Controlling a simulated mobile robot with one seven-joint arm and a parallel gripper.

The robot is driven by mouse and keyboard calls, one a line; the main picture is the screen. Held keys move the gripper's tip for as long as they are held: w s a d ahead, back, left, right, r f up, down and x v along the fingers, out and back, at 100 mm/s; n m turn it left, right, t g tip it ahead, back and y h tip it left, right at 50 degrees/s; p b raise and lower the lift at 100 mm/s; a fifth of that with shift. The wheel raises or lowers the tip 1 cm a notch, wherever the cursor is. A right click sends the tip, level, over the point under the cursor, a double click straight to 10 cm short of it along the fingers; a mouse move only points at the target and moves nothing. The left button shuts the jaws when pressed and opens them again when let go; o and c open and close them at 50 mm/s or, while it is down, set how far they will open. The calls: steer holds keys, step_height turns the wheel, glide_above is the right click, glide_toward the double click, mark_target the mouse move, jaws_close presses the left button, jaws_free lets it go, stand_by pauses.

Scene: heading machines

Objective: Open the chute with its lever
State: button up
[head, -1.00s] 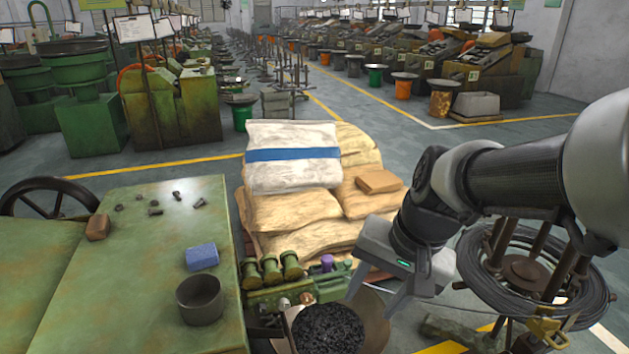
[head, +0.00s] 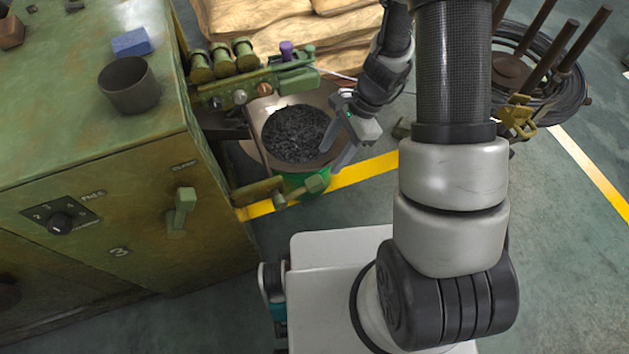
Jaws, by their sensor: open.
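My gripper (head: 337,133) is open and empty, with its fingers pointing left and down near the right rim of a wide bowl (head: 250,152). A dark channel (head: 224,134) runs from the machine's side towards the bowl and may be the chute. Whether it is open or shut I cannot tell.
The bowl holds a heap of dark pieces (head: 296,134). Green cylinders and a purple knob (head: 287,50) line the machine's upper side. A panel switch (head: 182,208) is on its front. Sacks (head: 290,35) lie behind; a wire coil (head: 535,70) stands right.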

mark_target(316, 179)
steer(key=b+x, duration=0.3)
steer(key=x, duration=0.9)
steer(key=shift+f, duration=0.25)
steer(key=shift+r, duration=0.1)
jaws_close()
